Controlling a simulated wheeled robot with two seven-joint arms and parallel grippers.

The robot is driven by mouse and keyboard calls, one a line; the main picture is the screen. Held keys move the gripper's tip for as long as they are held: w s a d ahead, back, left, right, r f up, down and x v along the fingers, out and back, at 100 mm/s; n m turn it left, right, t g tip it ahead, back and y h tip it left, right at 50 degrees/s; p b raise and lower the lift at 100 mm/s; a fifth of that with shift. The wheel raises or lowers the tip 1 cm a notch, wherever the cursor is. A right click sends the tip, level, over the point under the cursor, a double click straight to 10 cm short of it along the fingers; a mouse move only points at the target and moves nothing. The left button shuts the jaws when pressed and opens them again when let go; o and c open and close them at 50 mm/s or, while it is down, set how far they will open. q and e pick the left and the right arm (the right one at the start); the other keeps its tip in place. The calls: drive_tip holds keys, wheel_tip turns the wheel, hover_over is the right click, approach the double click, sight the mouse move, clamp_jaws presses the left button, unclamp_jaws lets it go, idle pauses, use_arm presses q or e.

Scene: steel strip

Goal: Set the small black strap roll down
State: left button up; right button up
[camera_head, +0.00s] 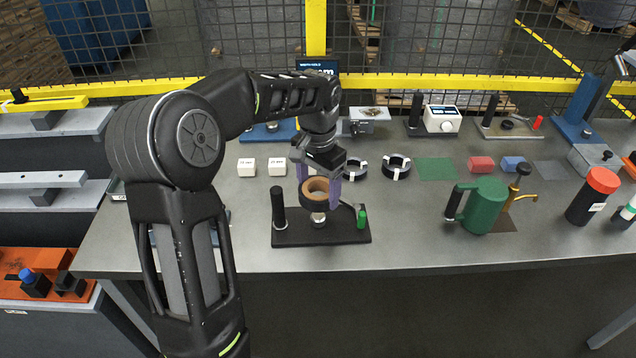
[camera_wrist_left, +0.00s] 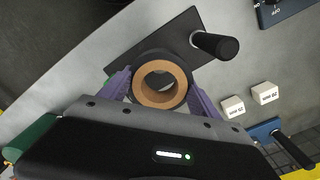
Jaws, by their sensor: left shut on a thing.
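My left gripper (camera_head: 320,193) has its purple fingers shut on the small black strap roll (camera_head: 316,205), a black ring with a brown core. The roll is level over the middle of a black base plate (camera_head: 290,238). A short silver post (camera_head: 318,220) shows just under it; I cannot tell whether the roll touches it. In the left wrist view the roll (camera_wrist_left: 160,60) sits between both fingers (camera_wrist_left: 162,100), with the black plate (camera_wrist_left: 125,52) behind it. A black upright handle (camera_head: 278,208) stands at the plate's left end. My right gripper is not in view.
Two black rings (camera_head: 396,167) and white blocks (camera_head: 247,167) lie behind. A green can (camera_head: 484,205) and a red-capped black canister (camera_head: 592,197) stand right. Bare steel table (camera_head: 410,230) lies between plate and can.

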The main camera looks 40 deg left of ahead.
sight(318, 216)
use_arm(q)
drive_tip(key=shift+a, duration=0.1)
drive_tip(key=shift+f, duration=0.2)
drive_tip(key=shift+f+b, duration=2.65)
drive_tip(key=shift+f, duration=1.2)
drive_tip(key=shift+f, duration=0.3)
drive_tip(key=o, duration=1.5)
wheel_tip(318, 216, up, 8)
drive_tip(key=shift+f+b, duration=0.1)
drive_tip(key=shift+b, duration=0.4)
